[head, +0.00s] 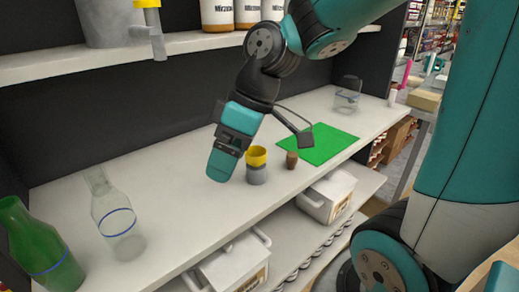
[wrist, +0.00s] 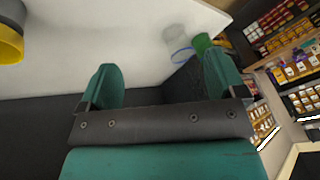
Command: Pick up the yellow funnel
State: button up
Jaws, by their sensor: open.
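The yellow funnel (head: 257,155) appears to sit on top of a small grey cylinder (head: 256,175) on the white counter. My gripper (head: 222,165) is just left of the funnel in the head view, apart from it as far as I can tell. One finger hides the other there. In the wrist view my gripper (wrist: 165,80) shows two teal fingers wide apart with nothing between them. A yellow rim, likely the funnel (wrist: 11,44), is cut off at the upper left of the wrist view, outside the fingers.
A small brown object (head: 291,160) stands right of the funnel, near a green mat (head: 320,144). A clear bottle (head: 115,215) and a green bottle (head: 42,245) stand at left. A shelf (head: 130,55) runs above.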

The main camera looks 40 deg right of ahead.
jog(key=w+d+r+t+p, duration=0.2)
jog(key=w+d, duration=0.3)
jog(key=d, duration=0.6)
jog(key=n+t+p, duration=0.1)
send_near(258, 151)
jog(key=p+x, duration=0.1)
jog(key=x, duration=0.4)
jog(key=shift+w+p, duration=0.1)
jog(key=shift+p, duration=0.3)
jog(key=shift+p+x, duration=1.05)
jog(key=shift+x, duration=1.95)
jog(key=shift+f, duration=0.1)
jog(key=shift+c, duration=0.4)
jog(key=c, duration=0.9)
